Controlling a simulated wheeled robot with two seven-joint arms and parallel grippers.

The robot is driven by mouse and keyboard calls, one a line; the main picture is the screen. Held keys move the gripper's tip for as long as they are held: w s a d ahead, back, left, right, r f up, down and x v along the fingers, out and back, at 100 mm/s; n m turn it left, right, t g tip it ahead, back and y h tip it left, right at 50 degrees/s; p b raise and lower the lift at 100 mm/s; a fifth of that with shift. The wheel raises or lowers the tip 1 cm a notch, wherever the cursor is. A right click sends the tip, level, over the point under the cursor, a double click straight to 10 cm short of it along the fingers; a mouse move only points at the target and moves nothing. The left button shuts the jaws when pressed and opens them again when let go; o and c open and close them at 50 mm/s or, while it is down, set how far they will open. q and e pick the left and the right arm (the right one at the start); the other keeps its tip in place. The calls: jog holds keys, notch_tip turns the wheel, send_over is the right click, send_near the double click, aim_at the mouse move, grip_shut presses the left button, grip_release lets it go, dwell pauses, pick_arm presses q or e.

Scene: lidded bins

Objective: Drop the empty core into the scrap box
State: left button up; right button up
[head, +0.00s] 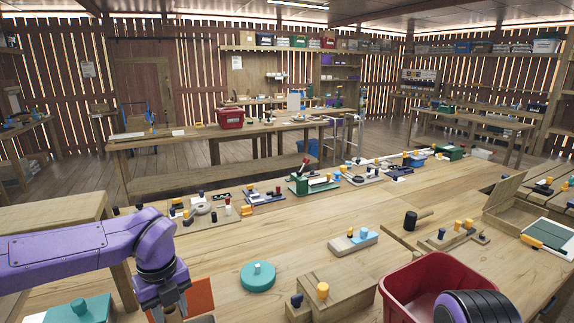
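A deep red open box (412,272) stands at the front right of the workbench; I cannot tell for sure that it is the scrap box. A dark rounded part with purple bands, probably of my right arm, covers its front right; my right gripper does not show. My purple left arm comes in from the left and its wrist points down. My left gripper (172,312) is cut off by the bottom edge, with a small brownish piece at it; its fingers cannot be made out. I cannot identify the empty core. A pale ring (202,208) lies on a board farther back.
A wooden lidded box (340,290) with yellow and blue knobs stands left of the red box. An open wooden case (505,205) stands right.

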pick_arm(q)
jog(key=shift+w+a+f+n+b, duration=0.15)
jog(key=shift+n+b, duration=0.1)
jog(key=shift+n, duration=0.3)
jog(key=shift+s+d+f+n+b, duration=0.1)
jog(key=shift+n+b, duration=0.1)
jog(key=shift+n, duration=0.35)
notch_tip(320, 180, down, 5)
jog(key=b, duration=0.3)
jog(key=shift+w+b, duration=0.1)
jog(key=shift+b, duration=0.2)
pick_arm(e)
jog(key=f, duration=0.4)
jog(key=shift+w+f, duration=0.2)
pick_arm(q)
jog(key=o, duration=1.1)
jog(key=shift+r, duration=0.1)
notch_tip(320, 180, up, 10)
jog(key=b, duration=0.1)
jog(key=shift+r, duration=0.25)
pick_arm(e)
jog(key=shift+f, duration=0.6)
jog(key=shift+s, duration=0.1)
